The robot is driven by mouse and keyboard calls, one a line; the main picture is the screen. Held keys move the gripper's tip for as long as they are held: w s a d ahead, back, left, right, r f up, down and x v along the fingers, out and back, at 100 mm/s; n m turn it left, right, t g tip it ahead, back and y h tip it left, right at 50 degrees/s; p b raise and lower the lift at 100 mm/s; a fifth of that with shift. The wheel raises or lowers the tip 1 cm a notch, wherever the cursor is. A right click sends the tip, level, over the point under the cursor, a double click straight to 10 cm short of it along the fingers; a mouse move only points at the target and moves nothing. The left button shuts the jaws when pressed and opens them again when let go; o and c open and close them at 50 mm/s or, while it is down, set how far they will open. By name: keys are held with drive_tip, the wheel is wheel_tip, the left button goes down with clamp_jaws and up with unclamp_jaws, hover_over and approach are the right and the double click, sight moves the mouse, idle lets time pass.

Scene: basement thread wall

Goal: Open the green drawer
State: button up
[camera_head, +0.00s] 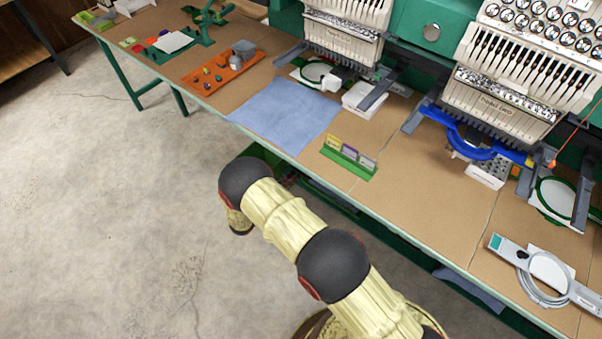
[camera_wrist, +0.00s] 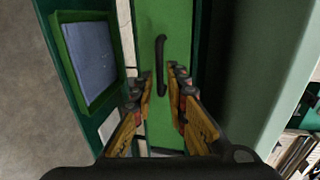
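The green drawer front (camera_wrist: 150,28) stands in the middle of the wrist view, with a dark curved bar handle (camera_wrist: 161,60) on it. My gripper (camera_wrist: 162,80) is open, with its yellow-brown fingers on either side of the handle's lower end. The fingertips look close to the green front; I cannot tell whether they touch it or the handle. The gap between the fingers holds nothing clearly gripped. In the head view my arm reaches down beside the table's front edge, and the gripper is hidden.
A green-framed bin with blue-grey contents (camera_wrist: 92,58) lies left of the drawer. A pale green panel (camera_wrist: 262,70) rises close on the right. The long worktable (camera_head: 420,205) carries a blue cloth (camera_head: 285,112) and embroidery machines (camera_head: 520,85). Concrete floor (camera_head: 110,200) is clear at left.

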sight(301, 173)
drive_tip(key=shift+b+x, duration=0.55)
drive_tip(key=shift+x, duration=2.2)
clamp_jaws()
drive_tip(key=f+v, duration=0.3)
drive_tip(key=v, duration=1.2)
drive_tip(key=s+f+v, duration=0.1)
drive_tip(key=f+v, duration=0.2)
drive_tip(key=v, duration=1.2)
drive_tip(key=shift+a+f, duration=0.3)
drive_tip(key=shift+a, duration=0.05)
drive_tip(key=shift+s, duration=0.1)
unclamp_jaws()
